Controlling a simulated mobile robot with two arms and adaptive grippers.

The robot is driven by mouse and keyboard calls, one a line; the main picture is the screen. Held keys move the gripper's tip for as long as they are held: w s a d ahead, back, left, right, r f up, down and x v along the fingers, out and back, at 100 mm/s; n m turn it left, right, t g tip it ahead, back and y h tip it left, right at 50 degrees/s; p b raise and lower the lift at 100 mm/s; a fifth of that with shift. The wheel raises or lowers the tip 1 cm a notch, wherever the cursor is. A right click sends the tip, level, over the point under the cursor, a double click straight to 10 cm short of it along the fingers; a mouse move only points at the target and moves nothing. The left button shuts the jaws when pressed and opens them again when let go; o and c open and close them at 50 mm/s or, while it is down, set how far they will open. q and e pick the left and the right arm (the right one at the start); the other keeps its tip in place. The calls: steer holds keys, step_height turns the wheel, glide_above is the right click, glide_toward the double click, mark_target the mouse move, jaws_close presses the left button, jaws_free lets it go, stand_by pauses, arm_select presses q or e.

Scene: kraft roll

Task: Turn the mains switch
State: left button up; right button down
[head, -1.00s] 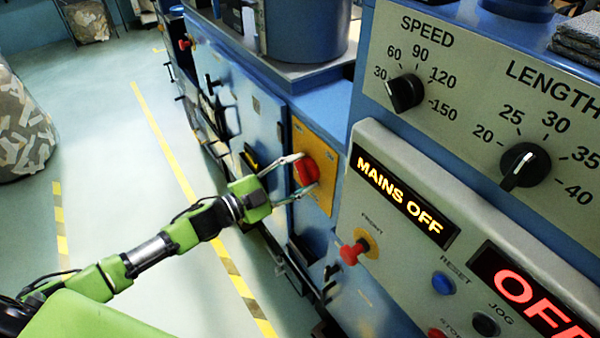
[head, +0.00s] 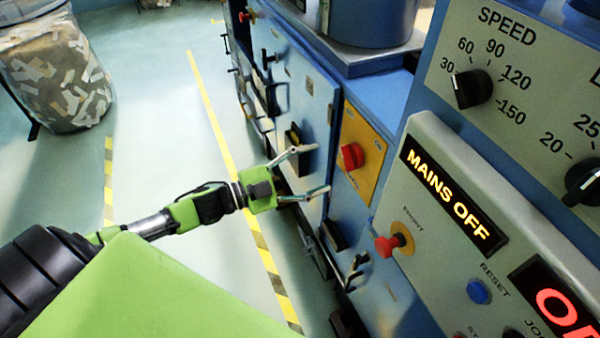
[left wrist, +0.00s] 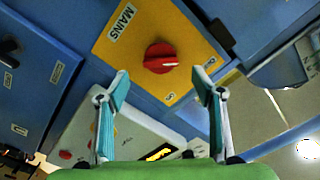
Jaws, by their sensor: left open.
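The mains switch is a red rotary knob (head: 351,157) on a yellow plate (head: 362,135) on the blue cabinet side. In the left wrist view the red knob (left wrist: 160,58) sits on the yellow plate marked MAINS (left wrist: 115,45), with a pale mark on its right side. My left gripper (head: 322,170) is open and empty, its fingers apart and pointing at the knob, with a gap between. In the wrist view the fingertips (left wrist: 162,80) stand either side of and below the knob, not touching it. A display (head: 452,198) reads MAINS OFF. My right gripper is not in view.
The sloped control panel (head: 415,160) carries a red button (head: 390,244), a blue reset button (head: 479,291) and a red-lit display (head: 565,300). A speed dial (head: 472,88) is above. A bin of paper scraps (head: 58,75) stands left. The floor beside the cabinet is open.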

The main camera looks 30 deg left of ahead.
arm_select(q)
steer(key=shift+v, duration=1.85)
steer(key=a+f+n+y+b, duration=0.1)
steer(key=a+f+n+y, duration=0.3)
steer(key=f, duration=0.5)
steer(key=a+f+n+y, duration=0.25)
steer(key=a+f, duration=0.25)
steer(key=f, duration=0.5)
steer(key=s+a+f+n+g+y, duration=0.15)
steer(key=s+f, duration=0.25)
steer(key=f, duration=0.5)
steer(key=s+a+f+n+g+y, duration=0.15)
steer(key=s+f, duration=0.25)
steer(key=f, duration=0.4)
steer(key=s+d+f+n+g+y+b, duration=0.1)
steer(key=s+d+f+g, duration=0.1)
steer(key=s+f, duration=0.5)
steer(key=s+d+f+n+g+y, duration=0.1)
steer(key=s+f+n+g, duration=0.15)
steer(key=s+f, duration=0.4)
steer(key=s+d+f+g, duration=0.2)
steer(key=s+d+f, duration=0.2)
steer(key=s, duration=0.6)
steer(key=s+d+f+n+g+b, duration=0.1)
steer(key=s+d+f+g, duration=0.2)
steer(key=s, duration=0.7)
steer(key=d+f, duration=0.2)
steer(key=d, duration=0.1)
steer(key=shift+g, duration=0.35)
